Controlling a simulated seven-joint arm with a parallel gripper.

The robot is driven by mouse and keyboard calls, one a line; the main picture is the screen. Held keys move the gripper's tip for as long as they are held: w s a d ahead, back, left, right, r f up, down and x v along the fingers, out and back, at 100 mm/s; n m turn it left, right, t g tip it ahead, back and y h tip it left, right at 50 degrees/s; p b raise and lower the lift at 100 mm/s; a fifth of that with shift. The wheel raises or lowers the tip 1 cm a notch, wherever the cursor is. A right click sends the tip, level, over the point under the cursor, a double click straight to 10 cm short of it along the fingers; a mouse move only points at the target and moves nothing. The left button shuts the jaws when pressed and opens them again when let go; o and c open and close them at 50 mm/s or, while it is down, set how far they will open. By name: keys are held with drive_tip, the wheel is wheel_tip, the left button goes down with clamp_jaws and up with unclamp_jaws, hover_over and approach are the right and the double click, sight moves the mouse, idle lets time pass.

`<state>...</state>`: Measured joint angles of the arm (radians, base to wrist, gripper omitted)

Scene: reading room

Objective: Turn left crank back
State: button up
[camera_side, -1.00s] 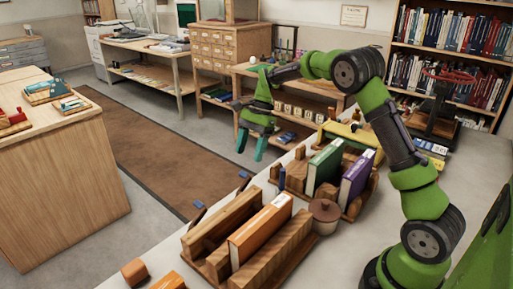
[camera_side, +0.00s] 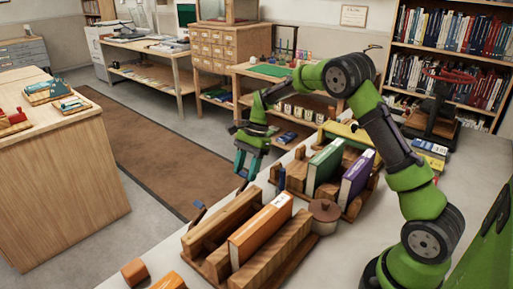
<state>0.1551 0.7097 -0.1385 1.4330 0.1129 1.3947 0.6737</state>
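Two small dark blue crank handles stand at the left edge of the pale worktop. The nearer one (camera_side: 199,205) is at the front of the wooden press (camera_side: 218,222) with the orange book (camera_side: 262,232). The farther one is mostly hidden behind my gripper (camera_side: 246,172), in front of the press with the green book (camera_side: 324,165) and purple book (camera_side: 356,180). My gripper points down with teal fingers a little apart, low beside the farther handle. I cannot tell whether they touch it. Nothing is seen held.
A lidded brown pot (camera_side: 325,215) stands between the presses. An orange-brown block (camera_side: 134,271) lies at the worktop's near left corner. A yellow object (camera_side: 349,133) sits behind the far press. The aisle over the brown carpet (camera_side: 150,165) is free.

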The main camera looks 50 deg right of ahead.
drive_tip(key=shift+w+r, duration=0.1)
drive_tip(key=shift+w, duration=0.25)
clamp_jaws()
drive_tip(key=shift+a, duration=0.1)
drive_tip(key=a+h, duration=1.1)
drive_tip(key=h, duration=0.7)
drive_tip(key=shift+a, duration=0.25)
drive_tip(key=o, duration=0.8)
unclamp_jaws()
drive_tip(key=shift+s, duration=0.1)
drive_tip(key=shift+r, duration=0.1)
